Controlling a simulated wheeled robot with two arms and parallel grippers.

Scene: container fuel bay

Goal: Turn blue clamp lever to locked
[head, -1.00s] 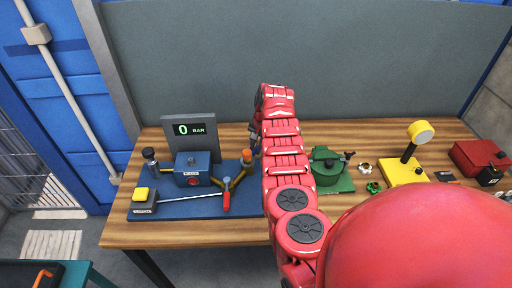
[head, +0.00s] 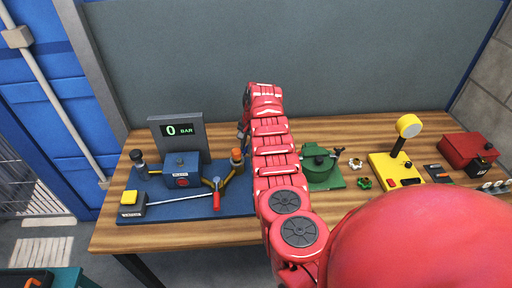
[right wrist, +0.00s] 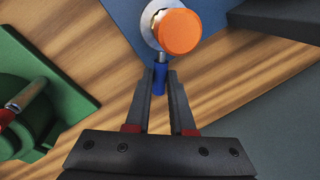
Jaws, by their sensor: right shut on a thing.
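The blue clamp lever (right wrist: 159,78) shows in the right wrist view as a short blue grip on a metal stem. The stem joins a pale ring under an orange round cap (right wrist: 180,32), which also shows in the head view (head: 237,156) at the right end of the blue board. My right gripper (right wrist: 160,82) has its two dark fingers on either side of the blue grip, shut on it. In the head view my red right arm hides most of the gripper and the lever. My left gripper is not in view.
The blue board (head: 170,208) carries a blue box (head: 182,168), a red-handled lever (head: 217,202), a black knob and a yellow button. A display (head: 178,130) reads 0 BAR. A green fixture (head: 320,168) stands right of my arm. A yellow fixture (head: 385,172) stands farther right.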

